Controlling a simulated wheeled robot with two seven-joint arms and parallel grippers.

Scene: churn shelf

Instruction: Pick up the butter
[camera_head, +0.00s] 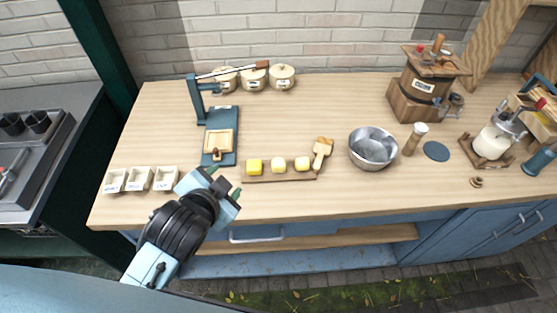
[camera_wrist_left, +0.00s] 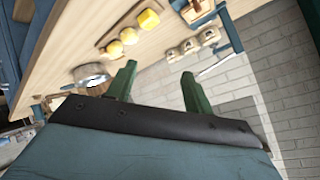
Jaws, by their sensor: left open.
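Several yellow butter pieces lie in a row on a wooden board (camera_head: 268,179) near the counter's front edge. The left butter piece (camera_head: 254,167) is the deepest yellow and blocky; the middle piece (camera_head: 279,165) and right piece (camera_head: 302,164) are paler. In the left wrist view the deep yellow butter (camera_wrist_left: 149,19) shows at the upper middle, beyond the fingers. My left gripper (camera_head: 226,180) is open and empty, to the left of the board and apart from the butter. Its green fingers (camera_wrist_left: 158,88) show spread in the wrist view. My right gripper is not in view.
A blue press with a wooden mould (camera_head: 219,143) stands behind the left gripper. Small white dishes (camera_head: 139,179) stand at the left. A metal bowl (camera_head: 373,148) and a wooden churn (camera_head: 421,88) stand to the right. Lidded pots (camera_head: 254,77) line the back.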

